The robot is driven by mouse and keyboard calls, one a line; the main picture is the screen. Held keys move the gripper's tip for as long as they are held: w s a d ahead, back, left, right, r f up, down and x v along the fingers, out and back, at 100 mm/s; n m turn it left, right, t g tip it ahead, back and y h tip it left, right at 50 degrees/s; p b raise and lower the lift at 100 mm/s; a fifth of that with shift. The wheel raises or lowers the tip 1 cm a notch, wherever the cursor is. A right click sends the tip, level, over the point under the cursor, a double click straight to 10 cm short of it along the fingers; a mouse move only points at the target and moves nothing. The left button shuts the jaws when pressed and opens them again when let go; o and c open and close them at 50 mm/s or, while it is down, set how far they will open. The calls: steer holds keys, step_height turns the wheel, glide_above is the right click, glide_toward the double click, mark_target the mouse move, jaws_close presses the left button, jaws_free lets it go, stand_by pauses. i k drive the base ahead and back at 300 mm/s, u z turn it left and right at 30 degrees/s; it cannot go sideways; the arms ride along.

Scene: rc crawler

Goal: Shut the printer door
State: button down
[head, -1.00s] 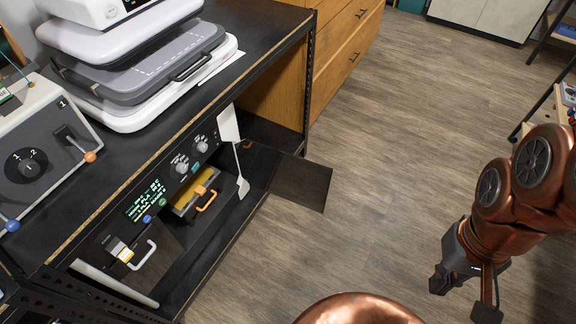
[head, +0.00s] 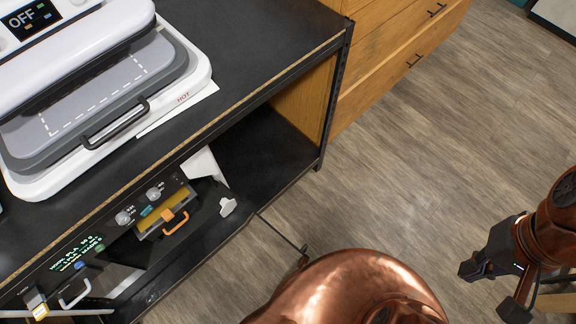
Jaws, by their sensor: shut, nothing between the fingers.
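The printer (head: 108,235) sits on the lower shelf of the black bench, at the lower left, with lit green text and knobs on its front. A thin dark edge (head: 280,231) sticks out from the shelf over the floor. It looks like the printer door, standing open and seen nearly edge-on, with a small dark piece at its outer end. My copper body hides whatever is below that end. My gripper (head: 492,288) is at the right edge, over the floor, shut and empty. It is well apart from the door.
A white press (head: 185,75) marked HOT stands on the bench top. An orange handle (head: 176,223) and a white handle (head: 74,293) stick out of the printer front. Wooden drawers (head: 385,60) stand behind the bench. The floor between bench and gripper is clear.

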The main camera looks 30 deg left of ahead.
mark_target(298, 257)
steer(key=i, duration=1.4)
steer(key=u, duration=2.9)
steer(key=k, duration=1.05)
steer(key=u, duration=1.65)
